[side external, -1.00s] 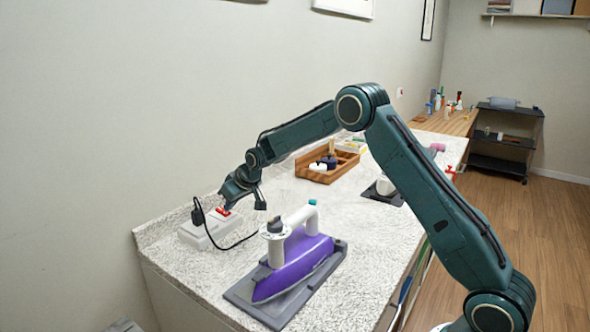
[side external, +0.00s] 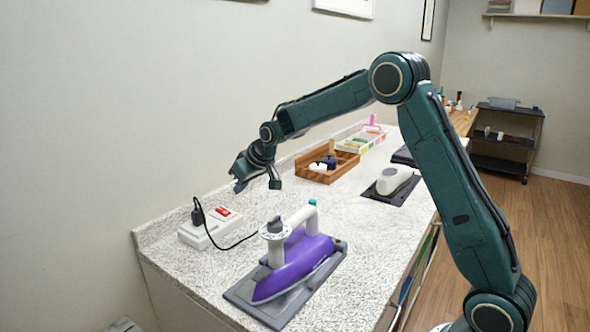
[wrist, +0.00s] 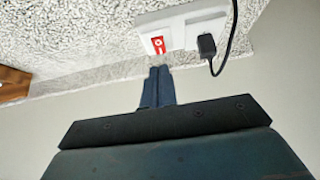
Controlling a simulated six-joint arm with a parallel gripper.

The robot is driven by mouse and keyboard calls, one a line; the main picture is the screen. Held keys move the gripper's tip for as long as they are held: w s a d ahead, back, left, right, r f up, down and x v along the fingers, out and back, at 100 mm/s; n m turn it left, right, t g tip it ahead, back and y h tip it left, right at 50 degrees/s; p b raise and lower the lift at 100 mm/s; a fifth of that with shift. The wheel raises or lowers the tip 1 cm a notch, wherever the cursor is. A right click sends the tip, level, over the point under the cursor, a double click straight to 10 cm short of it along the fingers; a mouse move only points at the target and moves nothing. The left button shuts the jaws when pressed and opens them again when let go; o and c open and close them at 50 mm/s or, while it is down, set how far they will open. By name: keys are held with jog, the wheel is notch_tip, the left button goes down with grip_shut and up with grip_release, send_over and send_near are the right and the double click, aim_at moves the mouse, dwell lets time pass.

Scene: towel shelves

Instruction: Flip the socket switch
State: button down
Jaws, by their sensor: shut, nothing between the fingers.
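The white socket block (side external: 192,236) lies on the speckled counter near the wall. Its red switch (side external: 221,213) is on the top face, next to a black plug (side external: 198,216) with a cord. In the wrist view the red switch (wrist: 158,45) shows just beyond my fingertips, with the plug (wrist: 206,46) to its right. My gripper (side external: 238,187) is shut and empty, raised above the socket block and apart from it. In the wrist view its fingers (wrist: 157,72) are together and point toward the switch.
A purple iron (side external: 300,262) stands on a grey pad (side external: 240,292) in front of the socket, with the black cord between them. A wooden tray (side external: 345,166) with small items and a white object (side external: 394,180) on a dark mat are farther back. The wall is close on the left.

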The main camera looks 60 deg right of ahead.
jog(key=shift+s+r, duration=0.7)
jog(key=shift+s, duration=0.25)
jog(key=shift+s+r, duration=0.7)
jog(key=shift+s, duration=0.25)
jog(key=s+a+r, duration=0.3)
jog(key=s+r, duration=0.1)
jog(key=s, duration=0.5)
jog(key=s+a+r, duration=0.3)
jog(key=s+r, duration=0.2)
jog(key=s, duration=0.4)
jog(key=s+a+f, duration=0.1)
jog(key=s, duration=0.9)
jog(key=s+a+f+g, duration=0.1)
jog(key=s+f, duration=0.1)
jog(key=s, duration=0.9)
jog(key=shift+g, duration=0.3)
